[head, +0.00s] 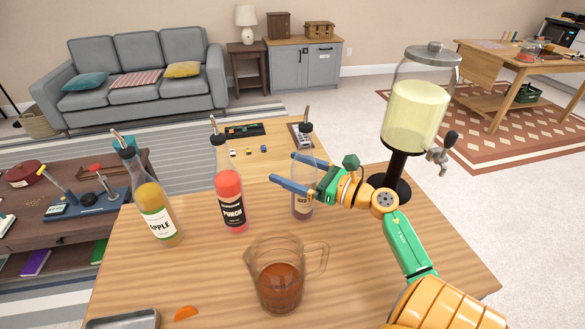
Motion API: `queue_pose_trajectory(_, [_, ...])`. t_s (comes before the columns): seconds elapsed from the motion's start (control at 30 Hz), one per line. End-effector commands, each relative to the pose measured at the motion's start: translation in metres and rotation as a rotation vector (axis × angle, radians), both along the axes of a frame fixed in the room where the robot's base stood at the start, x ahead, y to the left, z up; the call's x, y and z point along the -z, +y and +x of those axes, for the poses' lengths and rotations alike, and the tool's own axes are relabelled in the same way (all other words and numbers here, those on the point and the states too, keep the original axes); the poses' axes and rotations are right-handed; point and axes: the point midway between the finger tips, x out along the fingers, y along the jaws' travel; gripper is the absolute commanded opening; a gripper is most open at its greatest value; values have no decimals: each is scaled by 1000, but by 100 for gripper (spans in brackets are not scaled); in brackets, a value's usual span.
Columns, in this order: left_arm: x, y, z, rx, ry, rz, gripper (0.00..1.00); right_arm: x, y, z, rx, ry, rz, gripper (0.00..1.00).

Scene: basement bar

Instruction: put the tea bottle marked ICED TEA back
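The tea bottle (302,207) is a clear, nearly colourless bottle with a dark cap and metal spout. It appears to stand upright on the wooden table, right of the punch bottle. A finger hides part of its label, so the wording cannot be read in full. My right gripper (283,168) reaches in from the right at the bottle's upper body. One blue finger crosses in front and the other shows at the far side. The gap looks wider than the bottle, so the fingers appear open around it. My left gripper is out of view.
A red punch bottle (231,197) and a yellow apple bottle (158,216) stand to the left. A glass jug (278,278) of brown liquid stands in front. A drink dispenser (413,115) stands behind my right arm. A metal tray (125,320) and an orange slice (186,313) lie front left.

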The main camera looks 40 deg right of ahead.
Motion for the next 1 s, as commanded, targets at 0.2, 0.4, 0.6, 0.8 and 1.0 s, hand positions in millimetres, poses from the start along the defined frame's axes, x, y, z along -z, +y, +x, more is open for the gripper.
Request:
queue_pose_trajectory(0.2, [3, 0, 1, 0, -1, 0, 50, 1, -3, -10, 1, 2, -2, 100])
queue_pose_trajectory(0.4, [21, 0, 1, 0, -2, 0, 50, 3, -17, -56, 3, 4, -1, 100])
queue_pose_trajectory(0.6, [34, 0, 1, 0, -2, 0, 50, 1, -28, -98, 2, 3, -2, 100])
queue_pose_trajectory(0.8, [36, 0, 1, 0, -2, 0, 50, -3, -33, -115, 0, 0, 0, 100])
queue_pose_trajectory(1.0, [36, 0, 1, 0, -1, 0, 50, -4, -33, -116, 0, 0, 0, 100])
